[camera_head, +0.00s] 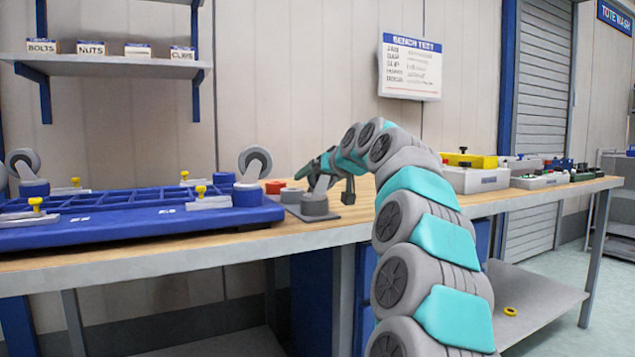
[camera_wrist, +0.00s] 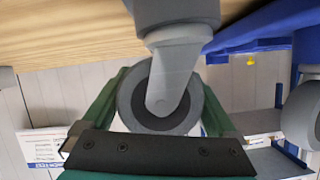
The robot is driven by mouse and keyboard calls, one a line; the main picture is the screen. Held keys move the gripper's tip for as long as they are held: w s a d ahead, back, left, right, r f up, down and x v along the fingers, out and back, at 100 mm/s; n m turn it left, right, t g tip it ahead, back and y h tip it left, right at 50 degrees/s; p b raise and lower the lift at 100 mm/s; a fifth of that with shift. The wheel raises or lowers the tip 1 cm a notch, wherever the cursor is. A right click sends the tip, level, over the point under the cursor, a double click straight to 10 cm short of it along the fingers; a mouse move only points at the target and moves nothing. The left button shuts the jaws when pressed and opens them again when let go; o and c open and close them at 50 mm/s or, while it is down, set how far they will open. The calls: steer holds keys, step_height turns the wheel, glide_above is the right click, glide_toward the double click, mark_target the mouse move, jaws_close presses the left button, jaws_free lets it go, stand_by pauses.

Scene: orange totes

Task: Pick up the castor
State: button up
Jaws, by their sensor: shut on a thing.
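A grey castor (camera_head: 315,203) stands on a dark grey plate (camera_head: 347,208) on the bench, wheel up. My gripper (camera_head: 325,170) reaches it from above, partly hiding its wheel. In the wrist view, the castor's wheel (camera_wrist: 150,112) sits between the two green fingers of my gripper (camera_wrist: 160,92), which are shut on it. The castor's round grey base (camera_wrist: 178,10) shows at the top edge there. I cannot tell whether it has left the plate.
A blue tray (camera_head: 120,222) at left holds other castors, one at its right end (camera_head: 253,167), and several yellow-knobbed clamps. A red part (camera_head: 275,187) lies near the plate. Bins (camera_head: 475,178) stand at the right of the wooden bench (camera_head: 360,205).

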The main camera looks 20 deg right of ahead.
steer(key=shift+r, duration=0.15)
steer(key=a+f+v, duration=0.1)
steer(key=a+v, duration=0.1)
steer(key=v, duration=1.4)
steer(key=shift+s+a, duration=0.35)
steer(key=shift+s, duration=0.25)
steer(key=shift+f, duration=0.1)
stand_by(0.5)
